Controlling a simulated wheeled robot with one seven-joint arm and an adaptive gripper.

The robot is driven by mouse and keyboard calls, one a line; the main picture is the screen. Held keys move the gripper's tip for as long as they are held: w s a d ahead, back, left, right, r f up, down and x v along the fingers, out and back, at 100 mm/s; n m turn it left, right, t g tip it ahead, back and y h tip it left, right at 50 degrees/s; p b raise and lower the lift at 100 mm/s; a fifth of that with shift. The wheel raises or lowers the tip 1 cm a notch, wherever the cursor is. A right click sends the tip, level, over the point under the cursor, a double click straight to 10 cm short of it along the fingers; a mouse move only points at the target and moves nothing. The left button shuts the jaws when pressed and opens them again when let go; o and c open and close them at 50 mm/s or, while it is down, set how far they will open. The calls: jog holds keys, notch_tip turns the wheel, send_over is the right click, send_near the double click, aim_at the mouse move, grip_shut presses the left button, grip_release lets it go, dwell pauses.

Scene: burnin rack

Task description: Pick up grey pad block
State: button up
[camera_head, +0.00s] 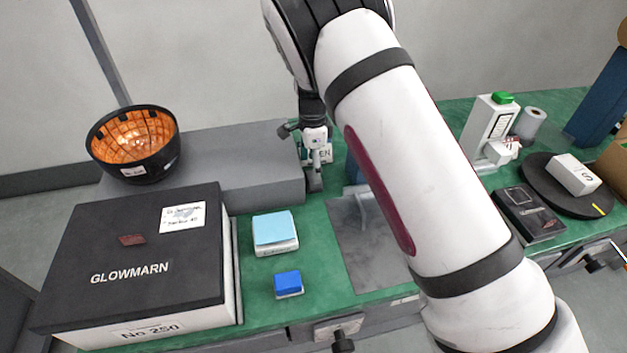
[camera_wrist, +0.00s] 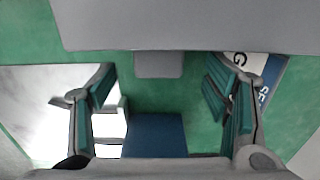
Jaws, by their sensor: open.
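A small plain grey block (camera_wrist: 158,65), which looks like the grey pad block, sits on the green surface against the edge of the large grey step in the wrist view. It also shows below my gripper in the head view (camera_head: 316,182), partly covered. My gripper (camera_wrist: 163,97) is open and points down at the table, with one finger on each side of the picture and nothing held. The grey block lies above the fingers in the wrist view, outside the gap. In the head view my gripper (camera_head: 317,160) hangs beside the step.
A dark blue block (camera_wrist: 155,135) lies low between the fingers. A shiny metal plate (camera_wrist: 30,105) is at left and a printed sign (camera_wrist: 266,80) at right. The grey step (camera_head: 220,150) holds an orange-lined bowl (camera_head: 133,145). A black-lidded box (camera_head: 130,260) stands front left.

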notch_tip(320, 180, down, 4)
jog(key=shift+d+f, duration=0.1)
jog(key=shift+f, duration=0.1)
jog(key=c, duration=1.2)
jog(key=shift+c, duration=0.2)
jog(key=shift+r, duration=0.1)
notch_tip(320, 180, up, 18)
